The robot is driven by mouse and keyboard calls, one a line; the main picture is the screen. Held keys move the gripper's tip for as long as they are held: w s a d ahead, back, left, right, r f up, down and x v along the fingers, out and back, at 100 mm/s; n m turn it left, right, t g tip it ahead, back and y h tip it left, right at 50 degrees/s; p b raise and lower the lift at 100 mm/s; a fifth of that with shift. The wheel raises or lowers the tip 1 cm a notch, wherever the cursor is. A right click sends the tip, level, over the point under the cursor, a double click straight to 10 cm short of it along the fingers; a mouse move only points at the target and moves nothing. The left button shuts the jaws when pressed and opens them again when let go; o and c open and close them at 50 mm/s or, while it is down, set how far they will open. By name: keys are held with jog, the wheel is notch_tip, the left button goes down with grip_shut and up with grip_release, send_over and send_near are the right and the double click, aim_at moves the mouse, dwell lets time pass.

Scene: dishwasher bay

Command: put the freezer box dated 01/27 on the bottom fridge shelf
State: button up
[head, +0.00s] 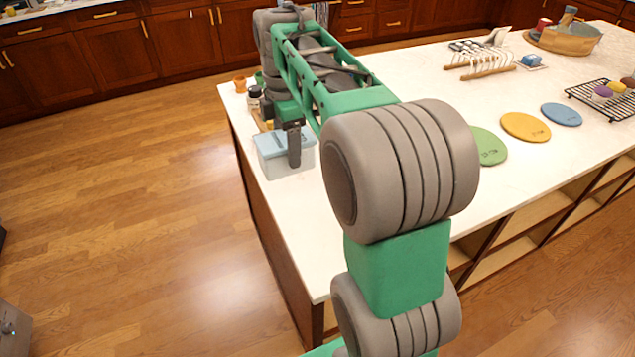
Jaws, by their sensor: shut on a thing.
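A clear, pale box with a light blue lid (270,147) is at the left end of the white island counter, near its edge. No date can be read on it from here. My gripper (292,143) reaches down over the box from above and is shut on it. One dark finger shows against the box's near side; the other finger is hidden. I cannot tell whether the box rests on the counter or is just above it. No fridge or fridge shelf is in view.
Small jars (254,97) and an orange cup (239,85) stand close behind the box. Green (488,147), yellow (526,127) and blue (561,114) discs, a wooden rack (484,66) and a wire rack (607,97) lie farther right. The floor (130,200) left of the island is clear.

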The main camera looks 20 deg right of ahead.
jog(key=s+d+f, duration=0.1)
jog(key=d+f, duration=0.1)
jog(key=s+d+f, duration=0.1)
jog(key=f, duration=0.1)
jog(key=s+d+f, duration=0.1)
jog(key=d+f, duration=0.1)
jog(key=shift+s+d+f, duration=0.1)
jog(key=shift+d+f, duration=0.1)
jog(key=shift+d, duration=0.15)
notch_tip(320, 180, down, 3)
jog(key=shift+s+d+r+p, duration=0.1)
jog(key=shift+d+p, duration=0.05)
jog(key=shift+p, duration=0.35)
jog(key=shift+f, duration=0.3)
jog(key=shift+f, duration=0.1)
